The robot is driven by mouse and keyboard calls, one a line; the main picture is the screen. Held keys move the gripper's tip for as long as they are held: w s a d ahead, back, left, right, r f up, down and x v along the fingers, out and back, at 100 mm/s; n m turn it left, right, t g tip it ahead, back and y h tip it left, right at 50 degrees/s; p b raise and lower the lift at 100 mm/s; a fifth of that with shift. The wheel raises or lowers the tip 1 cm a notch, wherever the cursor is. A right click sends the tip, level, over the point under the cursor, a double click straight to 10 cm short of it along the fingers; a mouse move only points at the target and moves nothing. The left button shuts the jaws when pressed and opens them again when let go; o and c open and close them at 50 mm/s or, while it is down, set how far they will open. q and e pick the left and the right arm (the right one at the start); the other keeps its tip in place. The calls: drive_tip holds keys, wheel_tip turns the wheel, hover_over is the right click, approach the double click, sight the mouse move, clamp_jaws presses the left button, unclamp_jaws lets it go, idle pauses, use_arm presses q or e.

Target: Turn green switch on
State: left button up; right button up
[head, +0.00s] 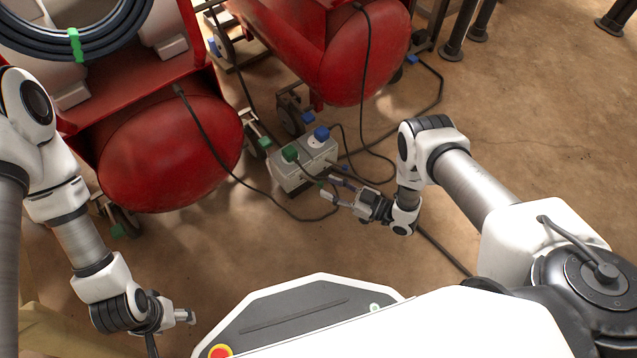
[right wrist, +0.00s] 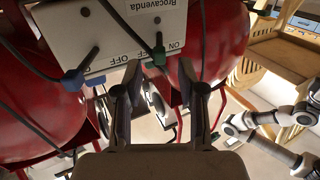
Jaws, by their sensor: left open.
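A pale switch box (head: 304,163) stands on the floor between the red tanks, with a green plug or cap (head: 290,153) and a blue one (head: 321,133) on top. In the right wrist view the box (right wrist: 118,25) appears upside down, with ON and OFF labels. A dark lever (right wrist: 158,42) shows by the green part (right wrist: 157,57), another (right wrist: 90,57) by the blue part (right wrist: 72,80). Which label each lever points to is unclear. My right gripper (head: 331,189) is open and empty, close in front of the box. My left gripper (head: 188,316) is open, away at lower left.
Red tanks (head: 170,150) and (head: 365,55) stand behind and beside the box. Black cables (head: 365,110) run from them and along the floor around the box. A coiled dark hose (head: 75,42) hangs at upper left. The brown floor (head: 540,150) at right is mostly clear.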

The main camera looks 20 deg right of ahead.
sight(323, 185)
drive_tip(key=x, duration=0.1)
drive_tip(key=b+x, duration=0.1)
drive_tip(key=x, duration=0.1)
drive_tip(key=shift+f, duration=0.2)
drive_tip(key=shift+w+a+r, duration=0.15)
drive_tip(key=shift+w+a, duration=0.1)
drive_tip(key=shift+w, duration=0.05)
use_arm(q)
drive_tip(key=shift+f, duration=0.8)
use_arm(e)
clamp_jaws()
